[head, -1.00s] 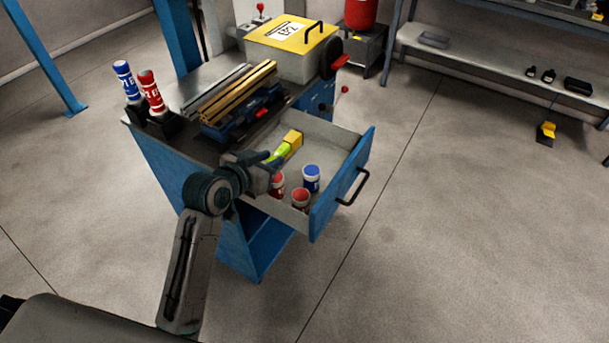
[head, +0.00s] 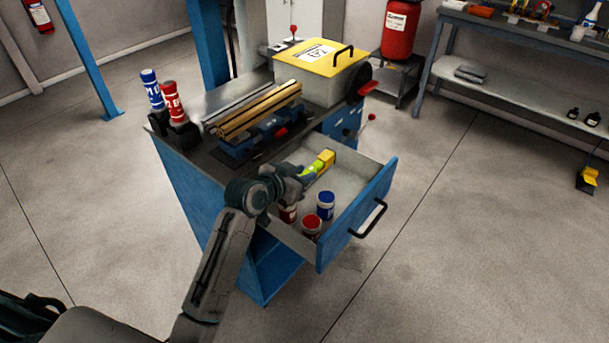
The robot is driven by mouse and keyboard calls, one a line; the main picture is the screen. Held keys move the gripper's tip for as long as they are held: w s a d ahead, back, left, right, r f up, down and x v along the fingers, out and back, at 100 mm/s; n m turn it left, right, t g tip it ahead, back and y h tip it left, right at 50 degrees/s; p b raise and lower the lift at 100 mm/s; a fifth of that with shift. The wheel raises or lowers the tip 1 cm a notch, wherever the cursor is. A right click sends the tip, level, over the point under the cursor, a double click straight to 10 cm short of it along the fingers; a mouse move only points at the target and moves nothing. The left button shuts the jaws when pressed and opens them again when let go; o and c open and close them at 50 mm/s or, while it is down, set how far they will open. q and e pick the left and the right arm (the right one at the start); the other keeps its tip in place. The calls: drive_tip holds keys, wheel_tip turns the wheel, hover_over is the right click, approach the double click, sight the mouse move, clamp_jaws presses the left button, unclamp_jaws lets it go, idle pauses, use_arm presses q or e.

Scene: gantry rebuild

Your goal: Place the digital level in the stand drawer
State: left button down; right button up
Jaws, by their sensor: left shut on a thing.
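The digital level, a yellow block with a bright green part (head: 324,162), is over the open stand drawer, towards its back. My left gripper (head: 308,174) is shut on its near end. I cannot tell whether the level touches the drawer floor. The stand drawer (head: 352,222) is pulled out of the blue stand, with a blue front and black handle. My left arm hides part of the drawer's left side. My right gripper is not in view.
A blue-labelled jar (head: 325,206) and two red-labelled jars (head: 311,228) stand in the drawer's near part. On the stand top are two spray cans (head: 172,101), a vise with brass-coloured bars (head: 258,112) and a yellow-lidded box (head: 305,80). Open floor lies to the right.

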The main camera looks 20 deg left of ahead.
use_arm(q)
drive_tip(key=shift+w+a, duration=0.15)
drive_tip(key=shift+w, duration=0.95)
drive_tip(key=shift+f+p, duration=0.4)
drive_tip(key=shift+f, duration=1.6)
drive_tip(key=c, duration=1.1)
unclamp_jaws()
drive_tip(key=b+v, duration=0.1)
drive_tip(key=v, duration=1.1)
drive_tip(key=shift+w+r, duration=0.1)
drive_tip(key=shift+r, duration=0.05)
